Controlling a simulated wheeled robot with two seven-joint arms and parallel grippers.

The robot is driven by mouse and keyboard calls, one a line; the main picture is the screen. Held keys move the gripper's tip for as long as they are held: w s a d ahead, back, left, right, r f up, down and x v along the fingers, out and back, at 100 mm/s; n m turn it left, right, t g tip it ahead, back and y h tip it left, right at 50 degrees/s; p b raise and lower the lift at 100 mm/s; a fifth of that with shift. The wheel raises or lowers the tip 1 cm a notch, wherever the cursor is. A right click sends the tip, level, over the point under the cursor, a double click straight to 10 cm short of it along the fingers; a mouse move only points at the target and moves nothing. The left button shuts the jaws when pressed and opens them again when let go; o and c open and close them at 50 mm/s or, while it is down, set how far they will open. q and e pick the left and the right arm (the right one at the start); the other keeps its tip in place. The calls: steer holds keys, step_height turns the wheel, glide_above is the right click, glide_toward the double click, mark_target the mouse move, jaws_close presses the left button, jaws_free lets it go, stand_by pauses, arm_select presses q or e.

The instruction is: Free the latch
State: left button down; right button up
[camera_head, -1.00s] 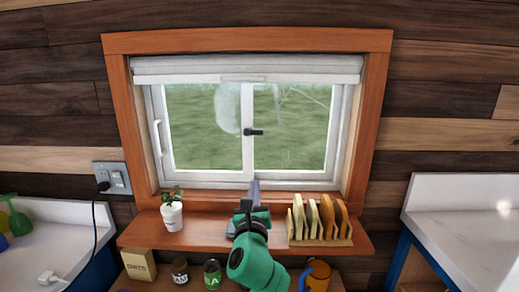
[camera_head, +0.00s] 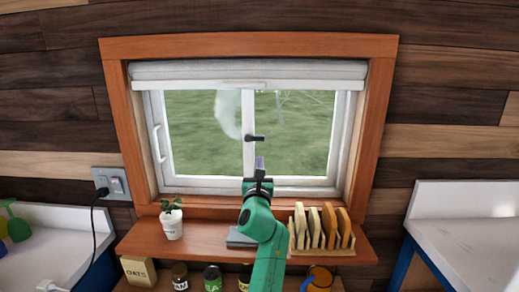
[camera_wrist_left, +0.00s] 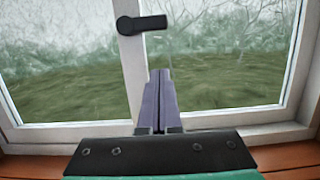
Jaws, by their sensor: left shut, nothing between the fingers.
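The window latch (camera_head: 254,138) is a small black handle on the white middle stile of the window. Its lever lies horizontal, pointing right. In the left wrist view the latch (camera_wrist_left: 140,24) shows a round hub at left and the lever reaching right. My left gripper (camera_head: 260,163) is shut and empty, raised in front of the window just below the latch and not seen touching it. In the left wrist view its closed fingers (camera_wrist_left: 160,78) point up toward the lever, with a gap between. My right gripper is not in view.
A wooden sill shelf (camera_head: 200,240) runs below the window, with a potted plant (camera_head: 171,222) at left, a grey object (camera_head: 238,238) behind my arm and a rack of wooden boards (camera_head: 320,228) at right. A rolled blind (camera_head: 245,72) hangs above.

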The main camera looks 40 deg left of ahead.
mark_target(254, 138)
arm_select(q)
steer(key=r+p, duration=0.1)
steer(key=r, duration=0.1)
steer(key=r+p, duration=0.2)
steer(key=shift+w+a, duration=0.15)
steer(key=shift+w, duration=0.05)
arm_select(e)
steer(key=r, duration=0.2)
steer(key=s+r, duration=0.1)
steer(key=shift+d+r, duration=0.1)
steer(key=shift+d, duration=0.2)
arm_select(q)
steer(key=shift+a, duration=0.15)
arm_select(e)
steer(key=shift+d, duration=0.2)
